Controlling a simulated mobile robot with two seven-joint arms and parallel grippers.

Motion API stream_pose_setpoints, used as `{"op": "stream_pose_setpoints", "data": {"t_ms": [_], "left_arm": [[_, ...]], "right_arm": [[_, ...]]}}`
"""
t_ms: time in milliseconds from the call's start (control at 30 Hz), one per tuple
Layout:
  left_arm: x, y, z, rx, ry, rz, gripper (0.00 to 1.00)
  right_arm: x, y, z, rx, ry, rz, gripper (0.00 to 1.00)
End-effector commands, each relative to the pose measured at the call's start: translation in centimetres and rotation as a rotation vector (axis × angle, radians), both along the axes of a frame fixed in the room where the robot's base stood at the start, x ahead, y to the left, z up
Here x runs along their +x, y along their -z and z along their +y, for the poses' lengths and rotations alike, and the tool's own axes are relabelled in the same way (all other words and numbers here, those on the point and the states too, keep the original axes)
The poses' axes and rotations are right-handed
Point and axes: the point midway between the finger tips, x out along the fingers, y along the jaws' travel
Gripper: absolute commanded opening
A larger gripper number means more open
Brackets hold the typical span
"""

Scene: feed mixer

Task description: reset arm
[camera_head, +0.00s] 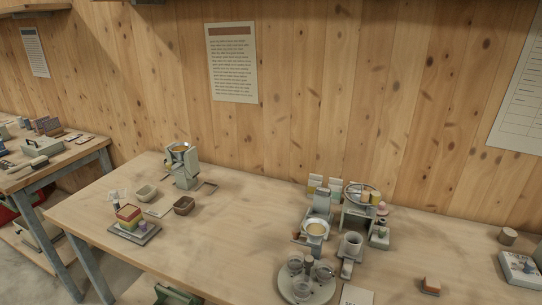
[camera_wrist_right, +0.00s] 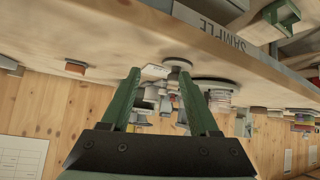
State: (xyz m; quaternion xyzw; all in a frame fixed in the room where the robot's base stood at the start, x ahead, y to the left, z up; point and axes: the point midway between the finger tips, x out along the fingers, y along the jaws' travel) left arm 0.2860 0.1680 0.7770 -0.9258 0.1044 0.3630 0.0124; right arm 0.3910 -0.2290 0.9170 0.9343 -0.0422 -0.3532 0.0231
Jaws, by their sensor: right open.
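My right gripper (camera_wrist_right: 160,74) shows in the right wrist view with its two green fingers spread apart. Nothing is held between them. Items on the bench show beyond the fingers, apart from them. The right gripper is not in the head view. A green part that looks like my left gripper (camera_head: 175,294) shows at the bottom edge of the head view, in front of the bench. It is mostly cut off, so its jaws cannot be made out.
The bench middle is clear.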

Motion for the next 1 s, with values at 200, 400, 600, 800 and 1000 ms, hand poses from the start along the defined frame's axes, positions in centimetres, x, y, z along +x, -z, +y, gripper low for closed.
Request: {"op": "stream_pose_setpoints", "data": {"t_ms": [200,400,600,800,1000], "left_arm": [[0.0,0.0,0.0,0.0,0.0,-0.001,0.5],[0.0,0.0,0.0,0.0,0.0,-0.001,0.5],[0.1,0.0,0.0,0.0,0.0,-0.001,0.5],[0.1,0.0,0.0,0.0,0.0,-0.002,0.5],[0.1,0.0,0.0,0.0,0.0,-0.002,0.5]], "right_arm": [[-7.5,2.2,0.5,-0.006,-0.058,0.29,0.61],[-13.2,2.8,1.3,0.009,-0.155,0.49,0.61],[-13.8,4.3,2.1,0.02,-0.207,0.498,0.61],[-12.3,6.5,2.9,0.036,-0.222,0.412,0.61],[-10.9,9.4,4.1,0.063,-0.241,0.295,0.61]]}}
